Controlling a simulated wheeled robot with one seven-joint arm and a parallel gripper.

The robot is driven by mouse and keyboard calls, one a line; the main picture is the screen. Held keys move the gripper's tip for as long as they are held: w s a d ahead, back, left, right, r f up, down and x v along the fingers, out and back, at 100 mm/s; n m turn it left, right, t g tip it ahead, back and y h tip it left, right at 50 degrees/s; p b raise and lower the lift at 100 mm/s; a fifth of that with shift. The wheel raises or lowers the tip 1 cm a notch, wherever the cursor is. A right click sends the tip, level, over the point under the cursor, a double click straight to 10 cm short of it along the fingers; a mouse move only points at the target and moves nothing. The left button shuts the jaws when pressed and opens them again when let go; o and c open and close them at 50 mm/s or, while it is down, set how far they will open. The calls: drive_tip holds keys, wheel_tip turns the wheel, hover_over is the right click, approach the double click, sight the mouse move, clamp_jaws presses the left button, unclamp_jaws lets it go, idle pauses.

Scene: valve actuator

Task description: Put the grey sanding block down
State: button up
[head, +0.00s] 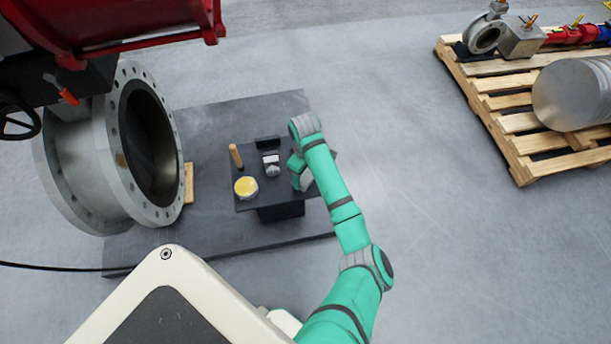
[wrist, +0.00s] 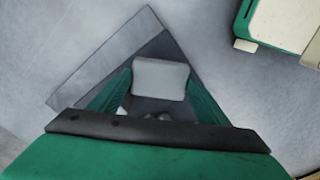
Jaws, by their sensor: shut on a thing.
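My gripper (wrist: 161,92) is shut on the grey sanding block (wrist: 160,78), with a green finger on each side of it in the wrist view. The block shows as a pale grey rounded rectangle. In the head view my gripper (head: 299,172) is at the right side of a small dark table (head: 250,204). I cannot make out the held block there for certain, or whether it touches the tabletop.
The small table bears a wooden-handled tool (head: 236,156), a yellow-topped round tin (head: 246,187), small grey-white items (head: 271,165) and a black piece (head: 268,142). A large flanged valve (head: 117,165) stands left. A loaded pallet (head: 524,172) is at the right. Open floor lies between.

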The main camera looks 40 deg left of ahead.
sight(306, 174)
drive_tip(key=shift+w+f, duration=0.3)
drive_tip(key=shift+f, duration=1.55)
drive_tip(key=o, duration=1.3)
drive_tip(key=shift+f, duration=0.1)
drive_tip(key=shift+c, duration=0.2)
